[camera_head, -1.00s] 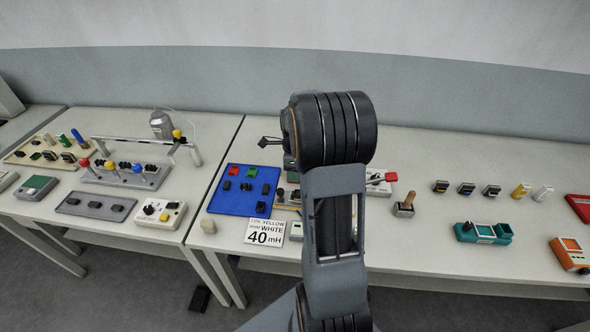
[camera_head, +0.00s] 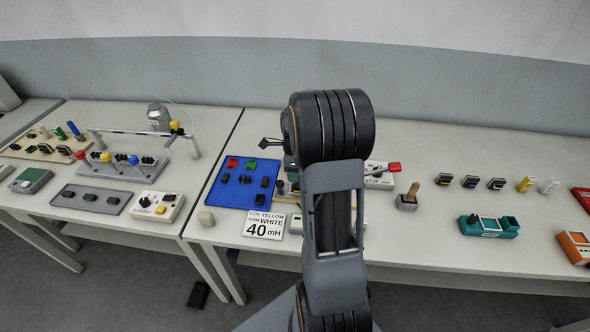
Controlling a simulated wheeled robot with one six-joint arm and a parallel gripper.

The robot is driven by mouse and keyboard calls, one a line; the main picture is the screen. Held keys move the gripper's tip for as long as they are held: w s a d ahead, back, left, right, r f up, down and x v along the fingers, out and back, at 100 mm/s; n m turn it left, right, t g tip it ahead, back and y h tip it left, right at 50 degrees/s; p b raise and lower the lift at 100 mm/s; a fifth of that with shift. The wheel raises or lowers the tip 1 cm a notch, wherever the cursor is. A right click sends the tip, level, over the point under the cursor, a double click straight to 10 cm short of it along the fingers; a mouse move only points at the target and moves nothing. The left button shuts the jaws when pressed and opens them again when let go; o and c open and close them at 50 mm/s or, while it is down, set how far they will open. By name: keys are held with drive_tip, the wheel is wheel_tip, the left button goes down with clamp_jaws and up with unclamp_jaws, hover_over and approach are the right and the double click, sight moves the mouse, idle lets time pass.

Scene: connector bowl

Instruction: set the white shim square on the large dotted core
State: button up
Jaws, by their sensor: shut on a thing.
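My arm (camera_head: 332,200) rises through the middle of the head view and covers part of the table behind it. My gripper is hidden behind the arm, so its jaws and anything in them do not show. A small dark bracket (camera_head: 268,143) juts out left of the arm's upper joint; I cannot tell what it belongs to. I cannot make out the white shim or the large dotted core.
A blue board (camera_head: 228,195) with small blocks lies left of my arm. Right of it stand a wooden-handled tool (camera_head: 409,198), a teal holder (camera_head: 489,226), a yellow piece (camera_head: 525,184) and a white piece (camera_head: 548,186). A side table at left holds several trays and a metal frame.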

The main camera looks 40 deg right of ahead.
sight(295, 185)
drive_tip(key=shift+f+b, duration=1.45)
drive_tip(key=shift+f, duration=0.7)
drive_tip(key=o, duration=0.9)
drive_tip(key=shift+o, duration=0.2)
wheel_tip(295, 185, up, 14)
drive_tip(key=shift+f, duration=0.1)
